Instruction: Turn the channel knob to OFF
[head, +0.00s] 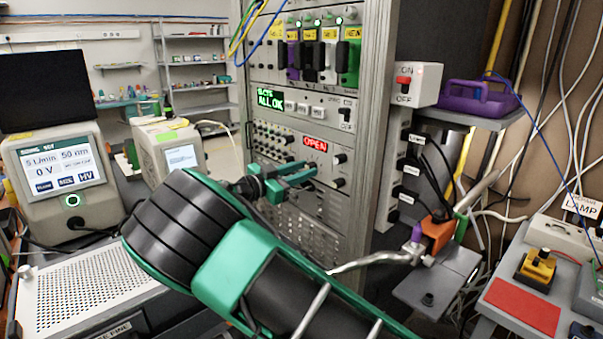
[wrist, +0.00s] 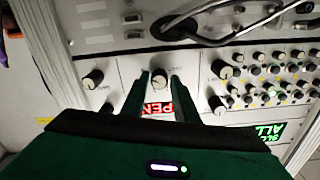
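My gripper (head: 305,176) reaches to the instrument panel (head: 330,178) in the rack, just below the red OPEN display (head: 315,144). In the wrist view its two green fingers (wrist: 162,78) stand apart, one on each side of a round black-and-grey knob (wrist: 160,80) with a small label beside it. It appears to be the channel knob, but the label is too small to read. I see some room between knob and fingers, and no clear grip. The pointer's setting is not readable. In the head view my gripper hides this knob.
Other knobs sit close by, such as one at the left (wrist: 93,79) and one at the right (wrist: 222,69) in the wrist view. A power switch box (head: 412,84) and a purple tray (head: 478,97) stand right of the rack. Cables hang at right.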

